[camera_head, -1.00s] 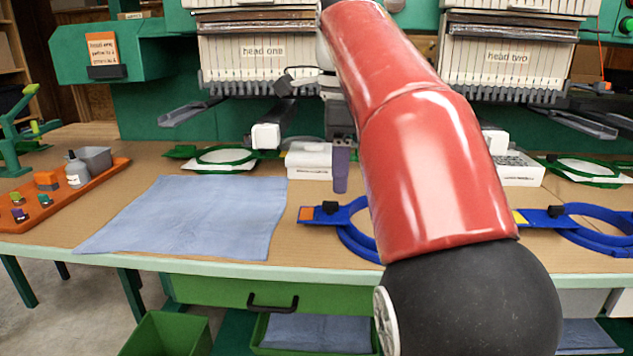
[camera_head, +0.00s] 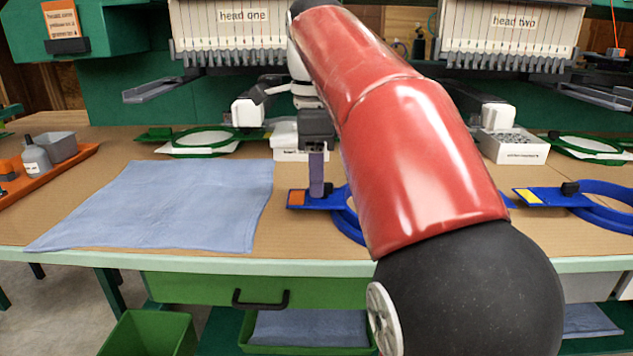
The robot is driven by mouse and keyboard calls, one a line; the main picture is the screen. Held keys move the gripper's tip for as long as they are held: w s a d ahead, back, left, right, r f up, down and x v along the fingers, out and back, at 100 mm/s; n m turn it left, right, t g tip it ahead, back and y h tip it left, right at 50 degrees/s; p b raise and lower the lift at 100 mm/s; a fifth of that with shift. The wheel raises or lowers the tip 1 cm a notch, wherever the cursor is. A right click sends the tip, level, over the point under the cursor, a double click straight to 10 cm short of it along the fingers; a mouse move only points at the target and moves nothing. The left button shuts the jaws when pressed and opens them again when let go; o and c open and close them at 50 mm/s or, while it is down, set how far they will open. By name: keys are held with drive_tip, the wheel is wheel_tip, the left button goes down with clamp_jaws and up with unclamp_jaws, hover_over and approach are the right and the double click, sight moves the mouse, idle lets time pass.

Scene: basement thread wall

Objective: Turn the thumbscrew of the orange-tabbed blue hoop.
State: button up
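The blue hoop (camera_head: 346,222) lies on the table, with an orange tab (camera_head: 297,198) at its left end. Its dark thumbscrew (camera_head: 328,189) sits on the blue bracket just right of that tab and is partly hidden by my gripper (camera_head: 317,192). My gripper points down over the bracket, its fingertip end overlapping the thumbscrew in this view. I cannot tell whether they touch. The fingers overlap as one strip, so their gap does not show. My red arm hides the right part of the hoop.
A second blue hoop (camera_head: 608,205) with a yellow tab lies to the right. A white box (camera_head: 290,141) and a green hoop (camera_head: 205,140) lie behind. A blue cloth (camera_head: 160,205) covers the table at left.

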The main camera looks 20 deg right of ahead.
drive_tip(key=shift+f, duration=0.2)
drive_tip(key=shift+c, duration=0.4)
clamp_jaws()
